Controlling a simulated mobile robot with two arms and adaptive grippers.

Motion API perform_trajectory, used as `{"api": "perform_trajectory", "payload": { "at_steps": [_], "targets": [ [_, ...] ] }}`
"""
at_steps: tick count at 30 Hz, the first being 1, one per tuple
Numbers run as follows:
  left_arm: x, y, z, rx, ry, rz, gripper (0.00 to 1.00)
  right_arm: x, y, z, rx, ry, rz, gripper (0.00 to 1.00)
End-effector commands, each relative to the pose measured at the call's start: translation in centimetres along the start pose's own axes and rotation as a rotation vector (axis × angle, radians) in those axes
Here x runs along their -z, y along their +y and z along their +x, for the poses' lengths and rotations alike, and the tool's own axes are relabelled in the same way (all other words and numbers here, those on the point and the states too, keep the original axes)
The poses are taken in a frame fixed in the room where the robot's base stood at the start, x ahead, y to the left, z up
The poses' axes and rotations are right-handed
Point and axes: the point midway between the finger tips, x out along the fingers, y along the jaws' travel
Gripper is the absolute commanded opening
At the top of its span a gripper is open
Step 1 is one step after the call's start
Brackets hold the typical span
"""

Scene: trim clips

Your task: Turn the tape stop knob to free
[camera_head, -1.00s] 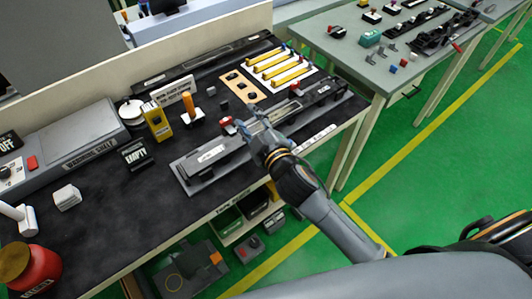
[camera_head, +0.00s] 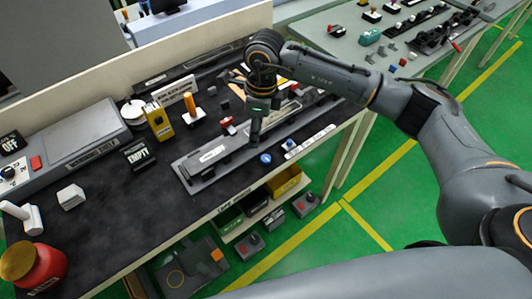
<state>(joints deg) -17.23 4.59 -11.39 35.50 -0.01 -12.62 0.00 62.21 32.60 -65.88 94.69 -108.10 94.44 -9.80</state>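A small round blue knob (camera_head: 265,158) is at the front edge of the black bench, just in front of a long grey fixture (camera_head: 205,162). A red part (camera_head: 227,125) sits behind the fixture. I cannot read a label that tells which is the tape stop knob, or how it is set. My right gripper (camera_head: 254,143) points straight down over the fixture, behind and slightly left of the blue knob and apart from it in the picture. Its fingers look narrow; whether they are open or shut is unclear. My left gripper is not in view.
A white labelled strip (camera_head: 311,141) lies right of the blue knob. An EMPTY block (camera_head: 139,154), a yellow box (camera_head: 158,121) and a warming shelf (camera_head: 75,140) stand on the left. Bins (camera_head: 285,182) hang below the front edge.

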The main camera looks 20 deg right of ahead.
Motion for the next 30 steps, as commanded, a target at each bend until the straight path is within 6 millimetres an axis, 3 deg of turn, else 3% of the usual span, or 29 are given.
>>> {"api": "perform_trajectory", "payload": {
  "at_steps": [3, 8, 21, 30],
  "targets": [
    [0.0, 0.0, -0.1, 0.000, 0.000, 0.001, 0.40, 2.0, -1.8, -0.9, 0.058, 0.089, 0.010, 0.39],
    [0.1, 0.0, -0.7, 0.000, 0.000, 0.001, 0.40, 2.5, -2.0, 0.0, 0.064, 0.107, 0.013, 0.39],
    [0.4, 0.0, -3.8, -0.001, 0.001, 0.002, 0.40, 3.3, -2.4, 8.8, 0.060, 0.104, 0.013, 0.39],
    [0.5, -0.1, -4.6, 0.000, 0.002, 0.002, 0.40, 3.6, -2.7, 12.3, 0.062, 0.101, 0.013, 0.39]
  ]
}}
